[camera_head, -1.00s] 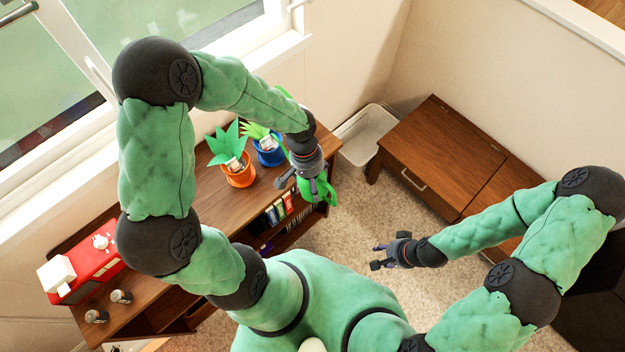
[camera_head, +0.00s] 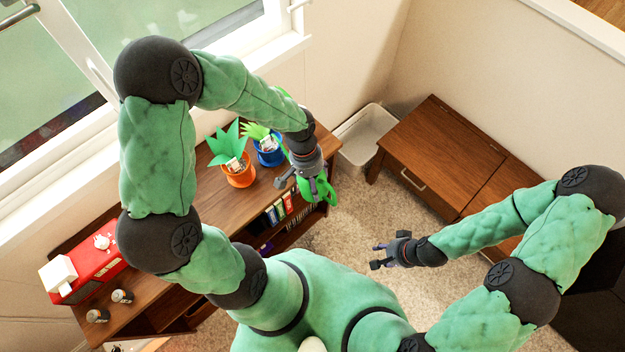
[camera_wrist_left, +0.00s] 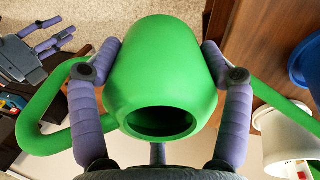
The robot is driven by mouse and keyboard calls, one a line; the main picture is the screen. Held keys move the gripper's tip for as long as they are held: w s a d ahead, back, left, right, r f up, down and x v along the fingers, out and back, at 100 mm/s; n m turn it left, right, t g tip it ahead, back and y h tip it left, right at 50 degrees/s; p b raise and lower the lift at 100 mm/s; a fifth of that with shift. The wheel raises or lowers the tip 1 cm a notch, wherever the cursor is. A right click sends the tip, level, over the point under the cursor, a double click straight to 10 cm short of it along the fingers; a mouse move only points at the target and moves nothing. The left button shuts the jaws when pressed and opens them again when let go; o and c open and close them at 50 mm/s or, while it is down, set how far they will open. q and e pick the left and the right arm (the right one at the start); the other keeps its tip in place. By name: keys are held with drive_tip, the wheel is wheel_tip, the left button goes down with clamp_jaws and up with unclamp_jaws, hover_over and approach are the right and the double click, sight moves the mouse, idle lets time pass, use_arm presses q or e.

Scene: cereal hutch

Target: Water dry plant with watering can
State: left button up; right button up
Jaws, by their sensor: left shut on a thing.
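My left gripper (camera_head: 302,182) is shut on the green watering can (camera_head: 320,190) beside the right end of the wooden shelf unit. In the left wrist view the can (camera_wrist_left: 165,70) fills the middle, its dark opening toward the camera and fingers on both sides. A plant in an orange pot (camera_head: 238,176) and a plant in a blue pot (camera_head: 270,155) stand on the shelf top, left of the gripper. I cannot tell which one is dry. My right gripper (camera_head: 380,256) is apart from everything, fingers spread and empty, over the carpet.
The wooden shelf top (camera_head: 195,207) also holds a red box-like thing (camera_head: 88,265) and two small cans (camera_head: 110,306) at its left end. A white bin (camera_head: 365,140) and a wooden cabinet (camera_head: 425,150) stand to the right. Carpet (camera_head: 345,230) lies open between.

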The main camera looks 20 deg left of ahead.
use_arm(q)
drive_tip(key=shift+r+h+p, duration=0.4)
drive_tip(key=shift+r+p, duration=0.3)
drive_tip(key=shift+p, duration=0.5)
idle(1.8)
drive_tip(key=shift+d+r+g+h+p, duration=0.15)
drive_tip(key=shift+r+g+h+p, duration=0.3)
drive_tip(key=shift+r+p, duration=0.65)
idle(3.9)
